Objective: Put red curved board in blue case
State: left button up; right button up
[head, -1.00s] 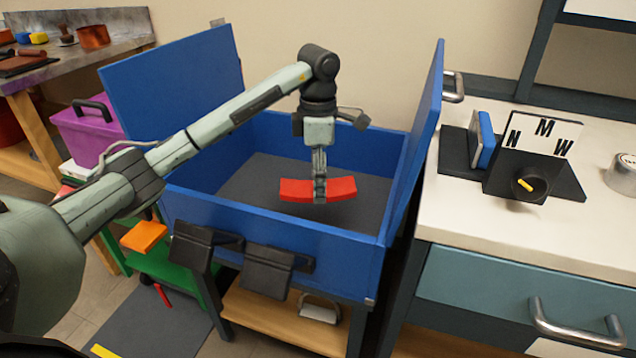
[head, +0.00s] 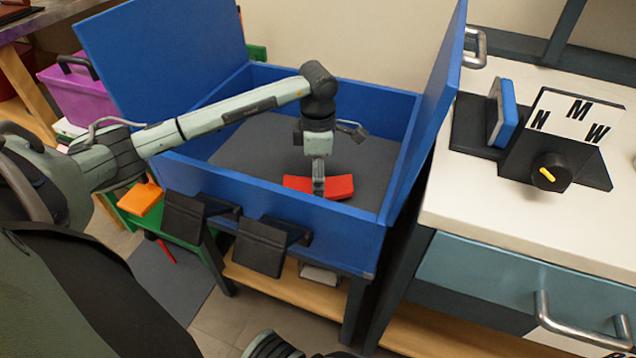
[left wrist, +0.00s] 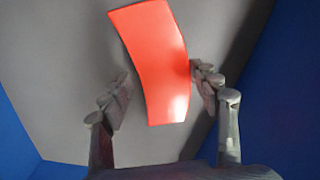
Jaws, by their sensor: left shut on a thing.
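The red curved board (head: 340,187) is inside the open blue case (head: 290,218), low near its front wall. My left gripper (head: 318,190) reaches down into the case and is shut on the board. In the left wrist view the board (left wrist: 158,60) lies between the two fingers of my left gripper (left wrist: 162,92), with the case's grey floor behind it. I cannot tell whether the board touches the floor. The front wall hides part of the case's inside.
The case's raised blue flaps stand at left (head: 165,50) and right (head: 430,110). Black latches (head: 262,247) hang on its front. A white counter (head: 470,215) with a letter sign (head: 572,118) is at right. A purple box (head: 75,95) stands at left.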

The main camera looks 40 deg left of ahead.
pick_arm(q)
jog(key=shift+f, duration=0.85)
jog(key=shift+f, duration=0.15)
jog(key=o, duration=1.2)
notch_tip(320, 180, up, 12)
jog(key=shift+r, duration=0.15)
